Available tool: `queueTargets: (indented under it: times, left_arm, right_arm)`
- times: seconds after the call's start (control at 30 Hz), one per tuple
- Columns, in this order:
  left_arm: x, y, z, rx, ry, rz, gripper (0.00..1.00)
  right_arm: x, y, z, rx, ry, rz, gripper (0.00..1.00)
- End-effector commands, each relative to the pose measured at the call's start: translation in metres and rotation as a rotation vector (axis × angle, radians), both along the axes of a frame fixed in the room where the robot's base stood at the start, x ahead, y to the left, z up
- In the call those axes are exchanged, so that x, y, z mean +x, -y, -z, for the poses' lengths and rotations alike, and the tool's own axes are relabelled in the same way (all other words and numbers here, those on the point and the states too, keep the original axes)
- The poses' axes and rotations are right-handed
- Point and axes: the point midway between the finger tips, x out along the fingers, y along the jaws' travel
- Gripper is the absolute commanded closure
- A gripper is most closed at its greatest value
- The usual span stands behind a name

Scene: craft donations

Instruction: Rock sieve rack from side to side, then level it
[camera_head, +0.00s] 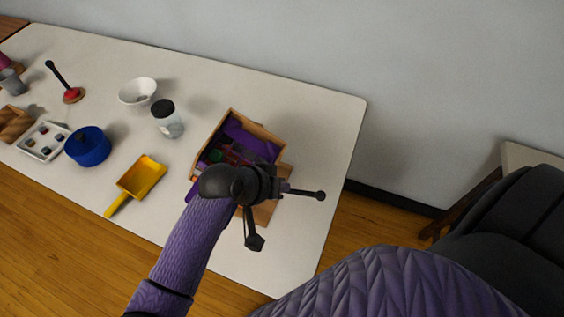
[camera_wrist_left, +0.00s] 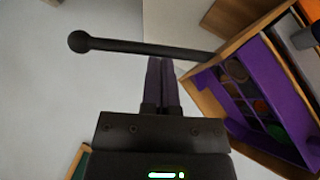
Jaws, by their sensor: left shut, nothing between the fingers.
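The sieve rack (camera_head: 229,121) is a wooden box with purple walls inside, near the table's right end. In the left wrist view the rack (camera_wrist_left: 262,73) is at upper right, tilted in the picture, with a divided interior. A black ball-ended rod (camera_wrist_left: 130,46) reaches from beside it; this rod (camera_head: 306,193) also shows in the head view. My left gripper (camera_head: 284,187) is over the rack's right side. In the wrist view its fingers (camera_wrist_left: 163,62) are shut together and empty, with tips at the rod; contact is unclear. My arm hides part of the rack. My right gripper is out of view.
A yellow scoop (camera_head: 140,180), lidded jar (camera_head: 168,121), white bowl (camera_head: 137,91), blue pot (camera_head: 87,147) and white tray (camera_head: 41,156) stand left of the rack. The table (camera_head: 335,130) is clear at its right end.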

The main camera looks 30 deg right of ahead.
Motion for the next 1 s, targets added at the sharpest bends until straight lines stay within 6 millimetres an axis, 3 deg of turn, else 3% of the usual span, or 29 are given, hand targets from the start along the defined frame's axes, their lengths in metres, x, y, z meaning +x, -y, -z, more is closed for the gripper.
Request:
queueTargets:
  times: [0.4,1.0]
  left_arm:
    - [-0.001,0.001,0.020,0.033,0.043,0.001,1.00]
    - [-0.006,0.000,0.032,0.044,0.030,0.004,1.00]
  right_arm:
    - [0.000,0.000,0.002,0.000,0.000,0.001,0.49]
    - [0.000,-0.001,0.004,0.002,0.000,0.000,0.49]
